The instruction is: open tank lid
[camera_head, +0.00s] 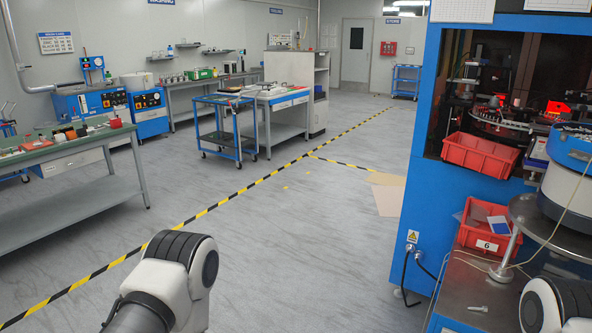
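No tank lid can be made out with certainty. At the far left under the washing sign stand blue cabinets; a pale round vessel (137,81) sits on one of them, too small to tell whether it has a lid. At the right edge a white round drum with a blue rim (575,146) is partly cut off by the frame. Links of my arms show at the bottom middle-left and the bottom right corner. Neither of my grippers is in view.
A blue machine (416,205) with red bins (480,155) stands close on the right, cables at its base. A long green-topped bench (70,145) is at left, a blue cart (222,140) farther back. The grey floor with striped tape (235,195) is clear between.

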